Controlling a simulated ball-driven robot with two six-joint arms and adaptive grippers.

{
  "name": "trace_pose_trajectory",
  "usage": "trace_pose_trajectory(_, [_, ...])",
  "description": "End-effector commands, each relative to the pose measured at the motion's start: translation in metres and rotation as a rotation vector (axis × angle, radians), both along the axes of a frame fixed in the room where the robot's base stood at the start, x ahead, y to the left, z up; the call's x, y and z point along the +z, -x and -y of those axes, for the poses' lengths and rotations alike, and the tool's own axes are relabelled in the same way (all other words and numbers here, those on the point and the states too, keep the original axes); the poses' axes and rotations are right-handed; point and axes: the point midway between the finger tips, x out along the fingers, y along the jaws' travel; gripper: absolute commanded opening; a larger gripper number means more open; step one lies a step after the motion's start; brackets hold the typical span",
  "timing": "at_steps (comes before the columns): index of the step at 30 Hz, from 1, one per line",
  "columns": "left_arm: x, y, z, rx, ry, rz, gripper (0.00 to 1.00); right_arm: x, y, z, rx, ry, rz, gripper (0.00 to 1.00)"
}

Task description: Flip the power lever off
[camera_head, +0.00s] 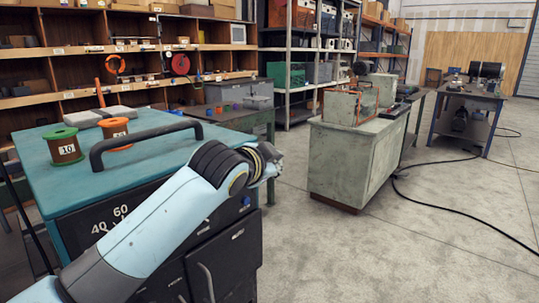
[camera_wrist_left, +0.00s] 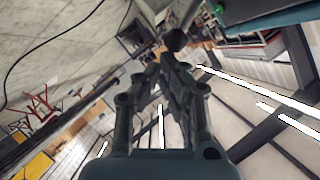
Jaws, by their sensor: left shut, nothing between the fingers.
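My left arm reaches in from the lower left in the head view, with its gripper (camera_head: 270,165) small and partly hidden behind the wrist, out past the teal cart's right corner. In the left wrist view the fingers of this gripper (camera_wrist_left: 168,60) come together and hold nothing. A dark round knob (camera_wrist_left: 177,40) shows just beyond the fingertips, by a grey metal part; it looks like the lever's knob, but I cannot tell whether the fingers touch it. I cannot make out the power lever in the head view. My right gripper is in neither view.
A teal-topped cart (camera_head: 150,165) with a dark handle, a green spool (camera_head: 64,146) and an orange spool (camera_head: 115,133) stands at left. A grey-green cabinet (camera_head: 345,160) stands right of centre. Black cables (camera_head: 450,212) lie on the open concrete floor at right.

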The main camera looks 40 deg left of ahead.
Motion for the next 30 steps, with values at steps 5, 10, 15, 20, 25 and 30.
trace_pose_trajectory(5, [-0.012,0.001,0.004,0.000,-0.075,0.003,0.00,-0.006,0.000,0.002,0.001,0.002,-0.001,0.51])
trace_pose_trajectory(10, [-0.028,0.001,0.009,-0.001,-0.198,0.011,0.00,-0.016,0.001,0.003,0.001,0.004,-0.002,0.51])
trace_pose_trajectory(15, [-0.047,0.001,0.012,0.000,-0.354,0.025,0.00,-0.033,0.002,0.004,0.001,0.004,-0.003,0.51])
trace_pose_trajectory(20, [-0.060,0.001,0.012,-0.001,-0.474,0.034,0.00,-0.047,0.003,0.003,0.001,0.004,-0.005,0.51])
trace_pose_trajectory(25, [-0.065,0.001,0.011,-0.001,-0.546,0.041,0.00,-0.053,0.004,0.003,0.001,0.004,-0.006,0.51])
trace_pose_trajectory(30, [-0.063,0.001,0.011,-0.001,-0.551,0.042,0.00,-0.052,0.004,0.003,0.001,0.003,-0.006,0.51])
